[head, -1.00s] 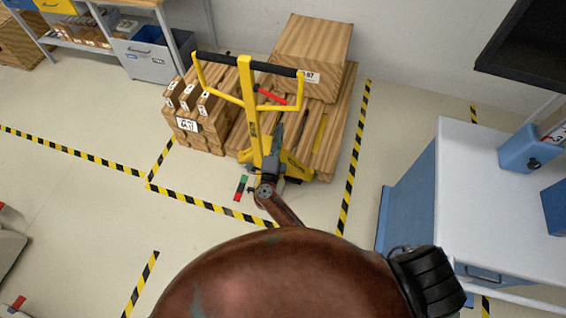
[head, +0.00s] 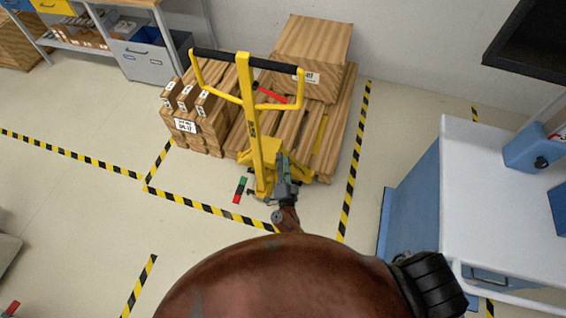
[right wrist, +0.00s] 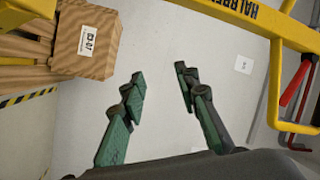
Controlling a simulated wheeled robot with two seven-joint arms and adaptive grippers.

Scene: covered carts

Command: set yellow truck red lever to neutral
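The yellow truck (head: 250,115) stands in front of a loaded pallet, its upright handle frame topped by a black bar. The red lever (head: 272,95) sits inside the handle frame, tilted down to the right. In the right wrist view the yellow frame (right wrist: 265,22) crosses the upper right, with the red lever (right wrist: 295,82) at the right edge. My right gripper (head: 283,160) is just right of the truck's mast, below the lever. In the right wrist view my right gripper (right wrist: 160,76) is open and empty, apart from the lever. My left gripper is not in view.
Cardboard boxes (head: 312,50) and smaller cartons (head: 195,115) lie on the wooden pallet behind the truck. A white-topped blue cabinet (head: 480,170) stands at right. A shelf with grey bins (head: 150,62) is at back left.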

